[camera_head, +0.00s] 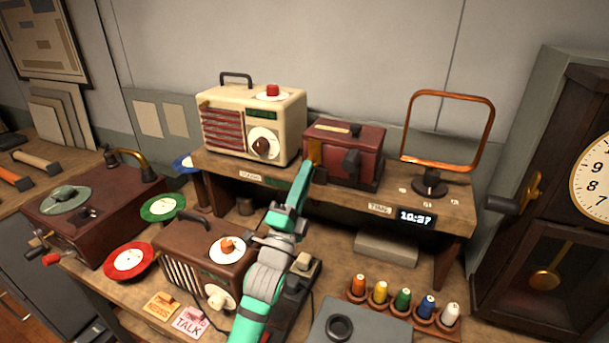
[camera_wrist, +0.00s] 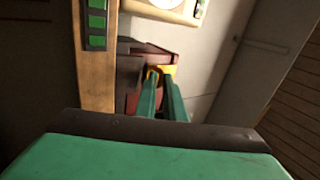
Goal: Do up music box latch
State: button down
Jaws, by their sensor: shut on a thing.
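The music box (camera_head: 362,137) is a dark red box on the raised shelf, and its lid looks closed. It carries a dark block-shaped part on its front. A small brass-yellow latch (camera_head: 314,150) is at its left side; in the wrist view the latch (camera_wrist: 168,70) shows yellow at my fingertips. My gripper (camera_head: 307,167) is at the box's left end, with its green fingers (camera_wrist: 163,88) shut on the latch. The fingertips partly hide the latch, so I cannot tell whether it is fully fastened.
A cream radio (camera_head: 226,121) stands close left of the box. A copper loop antenna (camera_head: 447,95) stands to the right on the same wooden shelf (camera_head: 404,180). Below are a brown radio (camera_head: 178,250), thread spools (camera_head: 403,299) and a grey box (camera_head: 362,323).

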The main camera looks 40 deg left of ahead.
jog(key=shift+w, duration=0.1)
dwell(0.5)
jog(key=c, duration=1.9)
grip_release()
jog(key=v, duration=0.7)
jog(key=shift+f, duration=0.25)
